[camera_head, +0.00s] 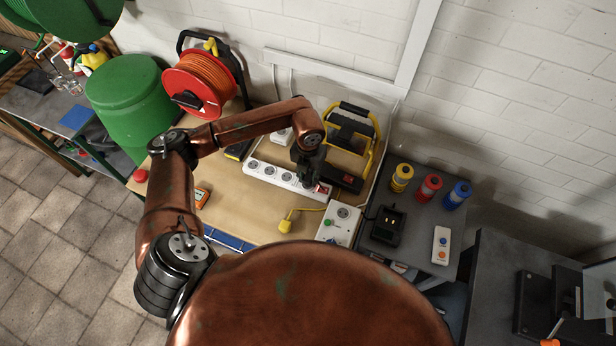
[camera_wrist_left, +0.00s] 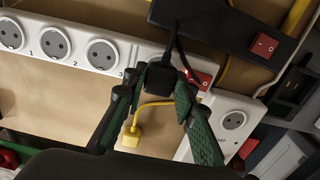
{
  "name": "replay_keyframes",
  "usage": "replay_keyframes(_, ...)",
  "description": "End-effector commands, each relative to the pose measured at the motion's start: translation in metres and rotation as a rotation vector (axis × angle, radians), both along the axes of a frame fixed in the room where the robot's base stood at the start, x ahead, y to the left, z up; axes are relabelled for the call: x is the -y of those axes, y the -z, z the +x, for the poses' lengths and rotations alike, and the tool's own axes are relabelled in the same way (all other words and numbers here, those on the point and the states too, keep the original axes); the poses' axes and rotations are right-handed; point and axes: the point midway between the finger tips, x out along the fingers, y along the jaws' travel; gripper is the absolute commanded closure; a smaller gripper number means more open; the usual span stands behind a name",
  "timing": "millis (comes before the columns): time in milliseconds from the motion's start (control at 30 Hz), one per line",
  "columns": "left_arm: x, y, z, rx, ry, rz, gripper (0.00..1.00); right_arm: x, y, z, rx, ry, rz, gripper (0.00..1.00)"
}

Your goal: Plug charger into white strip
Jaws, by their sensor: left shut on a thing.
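The white strip (camera_head: 258,168) lies on the wooden bench, with a row of round sockets and a red switch at its right end. It also shows in the left wrist view (camera_wrist_left: 75,62), where sockets 1 to 3 are uncovered. My left gripper (camera_head: 309,180) is over the strip's right part. In the left wrist view, its green-padded fingers (camera_wrist_left: 158,95) are shut on the black charger (camera_wrist_left: 161,78), which has a black cord. The charger is over the strip beside the red switch and hides the socket there. I cannot tell whether its pins are in. My right gripper is out of view.
A black strip (camera_head: 347,181) with a red switch lies just right of the white one. A yellow plug (camera_head: 285,226) and a white socket box (camera_head: 341,222) lie nearer. A work light (camera_head: 350,129) and red cable reel (camera_head: 201,86) stand behind.

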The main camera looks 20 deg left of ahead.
Motion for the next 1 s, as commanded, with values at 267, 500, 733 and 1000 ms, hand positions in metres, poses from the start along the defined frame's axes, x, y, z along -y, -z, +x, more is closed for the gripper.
replay_keyframes(267, 0.0, 0.0, 0.0, 0.0, 0.0, -0.001, 0.96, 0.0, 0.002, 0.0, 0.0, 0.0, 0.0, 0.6)
replay_keyframes(500, 0.0, 0.001, 0.0, 0.0, 0.0, 0.0, 0.96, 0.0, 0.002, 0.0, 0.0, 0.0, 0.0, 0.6)
replay_keyframes(733, 0.0, 0.005, 0.0, 0.0, 0.0, 0.0, 0.96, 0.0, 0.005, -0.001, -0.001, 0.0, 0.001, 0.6)
replay_keyframes(1000, 0.0, 0.01, 0.0, 0.0, 0.0, 0.0, 0.96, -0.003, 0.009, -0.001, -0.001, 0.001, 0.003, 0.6)
